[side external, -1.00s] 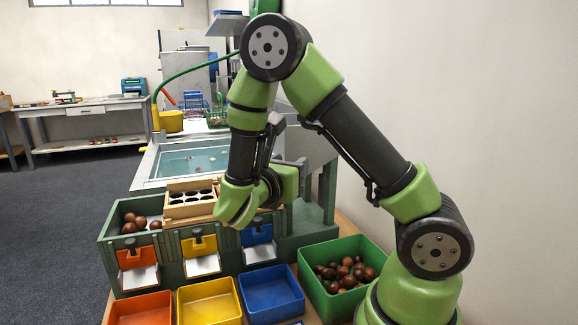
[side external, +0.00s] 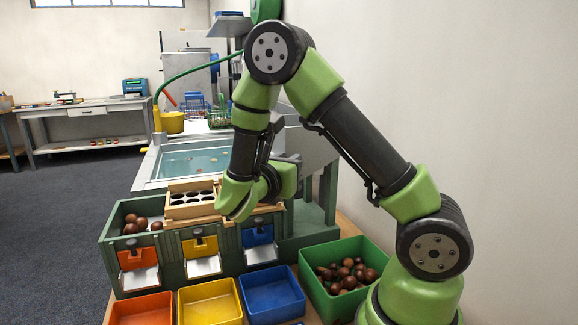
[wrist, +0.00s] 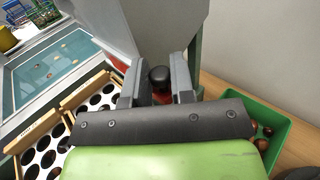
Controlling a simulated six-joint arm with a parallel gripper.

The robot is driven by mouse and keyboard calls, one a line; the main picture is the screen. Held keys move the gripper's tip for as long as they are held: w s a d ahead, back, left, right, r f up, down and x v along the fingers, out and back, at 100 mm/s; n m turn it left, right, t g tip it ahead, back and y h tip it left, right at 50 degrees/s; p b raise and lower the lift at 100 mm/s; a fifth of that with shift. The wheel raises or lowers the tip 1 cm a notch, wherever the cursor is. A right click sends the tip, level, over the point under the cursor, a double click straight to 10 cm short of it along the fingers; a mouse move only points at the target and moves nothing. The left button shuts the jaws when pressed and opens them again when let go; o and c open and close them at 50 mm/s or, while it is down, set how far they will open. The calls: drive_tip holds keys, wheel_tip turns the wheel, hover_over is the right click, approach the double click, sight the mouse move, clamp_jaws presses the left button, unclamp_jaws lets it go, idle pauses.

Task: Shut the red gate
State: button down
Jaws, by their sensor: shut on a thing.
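In the wrist view, a dark round knob (wrist: 160,76) stands between the two fingers of my gripper (wrist: 157,80). A patch of the red gate (wrist: 160,98) shows just below the knob. My gripper is shut on this knob, with one finger on each side. Most of the red gate is hidden behind my fingers and wrist. In the side view, my arm covers the fingers and the red gate cannot be made out.
Orange (side external: 132,259), yellow (side external: 200,246) and blue (side external: 257,235) gates line the green trough, with matching bins below. A green bin (side external: 312,291) of chestnuts stands right. A wooden tray with round holes (side external: 190,211) lies on the trough, beside a water basin (side external: 190,163).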

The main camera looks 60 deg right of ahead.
drive_tip(key=c, duration=1)
unclamp_jaws()
drive_tip(key=shift+w+d, duration=0.1)
drive_tip(key=shift+w, duration=0.05)
drive_tip(key=a, duration=1)
